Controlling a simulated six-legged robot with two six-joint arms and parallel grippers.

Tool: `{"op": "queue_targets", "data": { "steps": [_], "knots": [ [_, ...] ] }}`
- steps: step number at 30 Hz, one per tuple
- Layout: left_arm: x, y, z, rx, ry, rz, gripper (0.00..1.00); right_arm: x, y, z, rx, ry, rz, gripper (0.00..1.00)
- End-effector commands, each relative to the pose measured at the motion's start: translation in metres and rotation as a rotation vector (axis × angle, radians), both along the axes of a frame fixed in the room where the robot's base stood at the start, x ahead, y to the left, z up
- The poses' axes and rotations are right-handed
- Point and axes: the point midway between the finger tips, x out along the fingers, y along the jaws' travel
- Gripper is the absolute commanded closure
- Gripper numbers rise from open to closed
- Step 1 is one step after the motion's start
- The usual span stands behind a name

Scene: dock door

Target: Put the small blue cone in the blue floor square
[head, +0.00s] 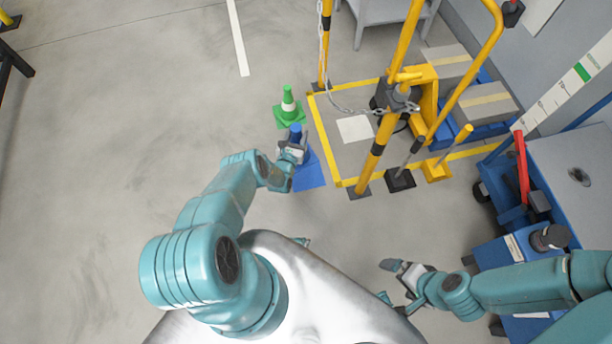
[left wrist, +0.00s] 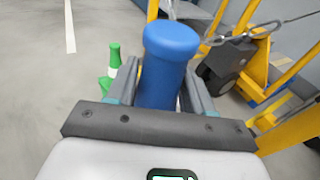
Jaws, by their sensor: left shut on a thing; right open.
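The small blue cone (head: 296,131) is between the fingers of my left gripper (head: 292,148), which is shut on it. In the left wrist view the cone's rounded blue top (left wrist: 170,42) stands up between the two fingers; its lower part is hidden by the gripper. The blue floor square (head: 309,173) lies on the floor just below and right of my left gripper, partly covered by the gripper and arm. I cannot tell whether the cone touches the floor. My right gripper (head: 398,273) is open and empty at the lower right, away from the cone.
A green cone with a white band (head: 288,104) stands close behind the blue cone. Yellow posts with a chain (head: 376,150) and a yellow-taped area (head: 340,182) are to the right. A blue cart (head: 570,160) stands far right.

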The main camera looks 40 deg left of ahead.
Motion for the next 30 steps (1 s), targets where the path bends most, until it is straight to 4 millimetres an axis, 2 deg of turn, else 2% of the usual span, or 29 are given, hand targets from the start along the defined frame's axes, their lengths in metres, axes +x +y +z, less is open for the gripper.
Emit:
{"op": "queue_targets", "data": {
  "steps": [1,6,11,27,30],
  "knots": [
    [-0.007,0.001,-0.011,0.002,0.000,0.031,1.00,0.000,0.000,-0.003,0.000,0.000,0.000,0.00],
    [-0.021,0.005,-0.029,0.003,0.006,0.101,1.00,0.000,0.000,-0.007,0.000,0.000,0.000,0.00],
    [-0.024,0.006,-0.047,0.003,0.006,0.114,1.00,0.000,0.000,-0.022,0.000,0.000,0.000,0.00],
    [-0.023,0.005,-0.175,0.003,0.006,0.111,1.00,0.000,0.000,-0.150,0.000,0.000,0.000,0.00],
    [-0.023,0.006,-0.188,0.003,0.006,0.111,1.00,0.000,0.000,-0.164,0.000,0.000,0.000,0.00]
  ]
}}
